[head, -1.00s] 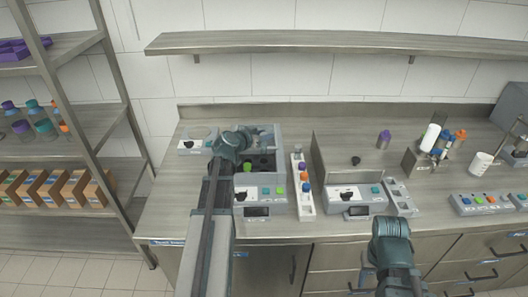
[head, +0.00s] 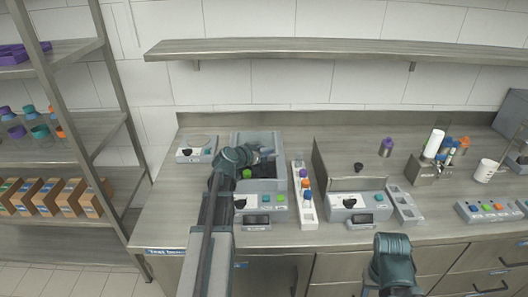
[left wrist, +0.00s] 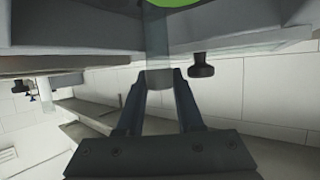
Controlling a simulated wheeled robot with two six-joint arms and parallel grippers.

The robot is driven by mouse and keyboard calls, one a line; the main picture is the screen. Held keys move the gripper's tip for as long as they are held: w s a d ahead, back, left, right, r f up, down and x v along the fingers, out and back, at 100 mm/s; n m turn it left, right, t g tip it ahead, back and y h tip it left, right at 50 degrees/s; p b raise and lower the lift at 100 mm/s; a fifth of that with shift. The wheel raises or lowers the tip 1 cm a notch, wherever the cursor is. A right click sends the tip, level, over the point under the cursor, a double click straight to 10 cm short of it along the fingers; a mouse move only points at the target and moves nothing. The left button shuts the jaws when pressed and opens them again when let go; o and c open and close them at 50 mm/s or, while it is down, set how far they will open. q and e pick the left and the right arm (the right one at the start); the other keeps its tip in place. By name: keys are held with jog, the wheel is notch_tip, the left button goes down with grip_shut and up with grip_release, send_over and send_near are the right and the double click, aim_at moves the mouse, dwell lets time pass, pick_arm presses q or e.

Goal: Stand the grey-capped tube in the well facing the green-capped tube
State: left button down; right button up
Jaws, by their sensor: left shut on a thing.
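My left gripper (left wrist: 160,95) is shut on a narrow, partly see-through tube with a grey end (left wrist: 159,78), which I take to be the grey-capped tube. In the head view my left gripper (head: 250,155) is over the open grey machine (head: 279,147) and hides much of its inside and the held tube. A green cap (head: 247,173) shows just in front of it. A large green round part (left wrist: 176,3) shows at the top edge of the left wrist view. The facing well cannot be made out. My right arm is at the lower right, its fingertips hidden.
A white rack (head: 309,218) with orange- and blue-capped tubes stands right of the machine. A second grey machine (head: 356,211) with a raised panel is beyond it. A purple-capped bottle (head: 386,148) stands behind. A small device (head: 195,150) sits at the left.

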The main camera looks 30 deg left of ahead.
pick_arm(q)
jog(key=shift+f+b, duration=0.35)
jog(key=shift+f, duration=0.15)
jog(key=c, duration=0.8)
grip_release()
jog(key=shift+c, duration=0.2)
jog(key=shift+r, duration=0.1)
jog(key=shift+r+p, duration=0.2)
jog(key=shift+p, duration=0.1)
jog(key=shift+s+r+p, duration=0.65)
jog(key=shift+r+p, duration=0.15)
jog(key=p+v, duration=0.3)
jog(key=v, duration=0.7)
jog(key=shift+s+p, duration=0.3)
jog(key=shift+f, duration=0.1)
